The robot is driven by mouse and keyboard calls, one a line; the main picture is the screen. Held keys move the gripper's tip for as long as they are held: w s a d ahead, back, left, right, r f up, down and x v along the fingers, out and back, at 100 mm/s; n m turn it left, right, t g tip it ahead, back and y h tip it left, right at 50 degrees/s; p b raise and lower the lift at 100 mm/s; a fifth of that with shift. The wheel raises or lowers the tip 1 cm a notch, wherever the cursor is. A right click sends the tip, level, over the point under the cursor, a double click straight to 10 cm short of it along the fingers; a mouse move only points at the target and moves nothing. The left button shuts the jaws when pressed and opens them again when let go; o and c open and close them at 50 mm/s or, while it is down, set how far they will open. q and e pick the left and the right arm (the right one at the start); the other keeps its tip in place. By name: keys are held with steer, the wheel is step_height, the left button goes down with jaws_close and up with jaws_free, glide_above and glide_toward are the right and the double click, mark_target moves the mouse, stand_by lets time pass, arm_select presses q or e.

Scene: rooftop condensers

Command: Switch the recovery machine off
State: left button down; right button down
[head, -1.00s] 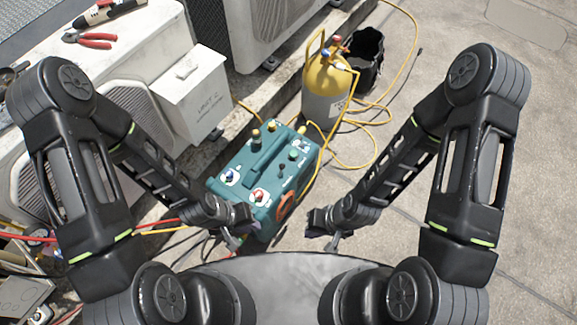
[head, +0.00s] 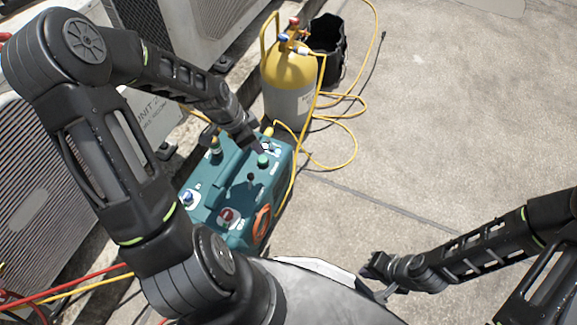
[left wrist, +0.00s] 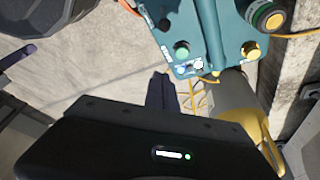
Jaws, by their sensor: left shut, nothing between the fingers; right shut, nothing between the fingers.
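The teal recovery machine (head: 208,222) stands on the roof floor, left of centre in the head view. Its top has a blue knob (head: 187,198), a red knob (head: 228,215), a small dark toggle (head: 251,178) and a green knob (head: 263,160). My left gripper (head: 257,148) is shut and empty, over the machine's far end near the green knob; I cannot tell whether it touches. In the left wrist view, its dark fingers (left wrist: 160,92) point toward the machine (left wrist: 215,30). My right gripper (head: 372,268) is shut and empty, right of the machine and well apart from it.
A yellow-topped grey cylinder (head: 287,95) stands just beyond the machine, with a black bucket (head: 328,60) behind it. A yellow hose (head: 352,140) loops over the floor. Condenser units (head: 40,200) line the left. The floor at right is clear.

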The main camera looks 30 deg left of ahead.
mark_target(250, 181)
arm_select(q)
steer(key=shift+s+d+m+g, duration=0.25)
steer(key=shift+s+d+m, duration=0.1)
steer(key=shift+m, duration=0.4)
steer(key=shift+s+d+m+g, duration=0.25)
steer(key=shift+s+m, duration=0.1)
steer(key=shift+m, duration=0.4)
steer(key=shift+f, duration=0.1)
steer(key=b+x, duration=0.4)
steer(key=x, duration=0.5)
steer(key=shift+d+f, duration=0.15)
steer(key=shift+f, duration=0.2)
steer(key=shift+f+b, duration=0.3)
steer(key=shift+b, duration=0.05)
steer(key=shift+s+a+r, duration=0.15)
steer(key=shift+s+a, duration=0.4)
steer(key=shift+a, duration=0.25)
steer(key=shift+s+a+r, duration=0.15)
steer(key=shift+s+a, duration=0.4)
steer(key=shift+a, duration=0.25)
